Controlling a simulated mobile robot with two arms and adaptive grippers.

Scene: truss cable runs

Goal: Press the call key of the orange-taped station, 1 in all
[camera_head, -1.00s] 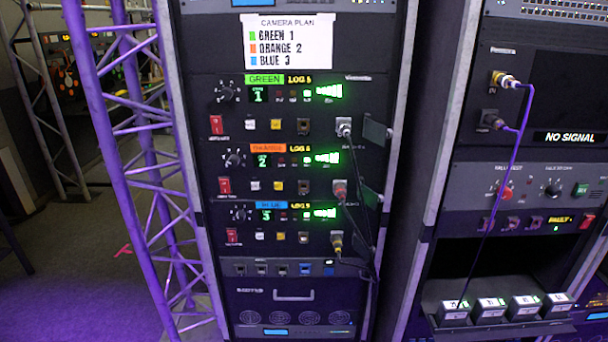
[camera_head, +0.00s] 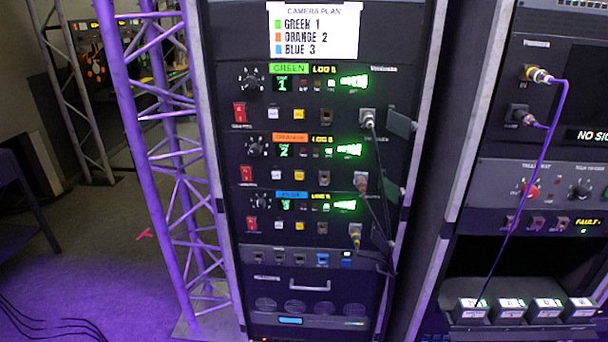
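The orange-taped station (camera_head: 224,150) is the middle of three similar panels in the rack. Its orange tape (camera_head: 290,138) sits above a green display reading 2. A dial (camera_head: 255,147) is at its left. Along its lower row are a red rocker switch (camera_head: 246,174), a white key (camera_head: 274,175), a yellow key (camera_head: 299,176) and a dark brownish key (camera_head: 324,178). The key labels are too small to read, so I cannot tell which is the call key. Neither gripper is in view.
The green-taped station (camera_head: 289,68) is above and the blue-taped station (camera_head: 291,195) below. A camera plan sheet (camera_head: 313,30) hangs on top. A purple truss (camera_head: 160,170) stands left of the rack; another rack is right. Black cables (camera_head: 45,322) lie on the floor.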

